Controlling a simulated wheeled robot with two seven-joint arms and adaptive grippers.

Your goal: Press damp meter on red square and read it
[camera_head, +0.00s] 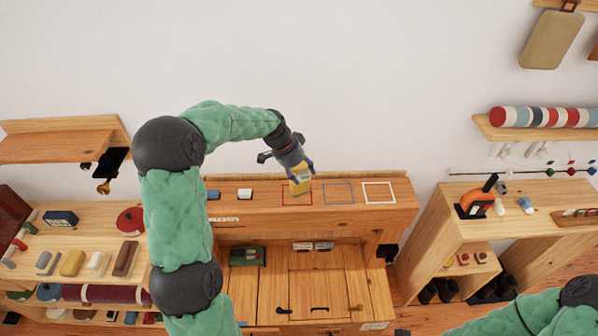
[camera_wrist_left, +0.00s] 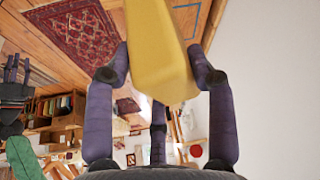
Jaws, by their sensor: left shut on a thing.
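The damp meter (camera_head: 299,180) is a yellow block with a small light display face. My left gripper (camera_head: 302,168) is shut on it, over the wooden top at the centre of the head view. The damp meter (camera_wrist_left: 160,50) fills the upper middle of the left wrist view, between the purple fingers of the left gripper (camera_wrist_left: 163,75). The red square (camera_head: 304,198) is an outline on the wooden top. The meter's lower end overlaps its left part in the head view; I cannot tell whether it touches the wood. The right gripper is out of view.
A blue square (camera_head: 339,200) and a white square (camera_head: 378,199) lie right of the red one on the wooden top (camera_head: 270,212). Side shelves hold many objects.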

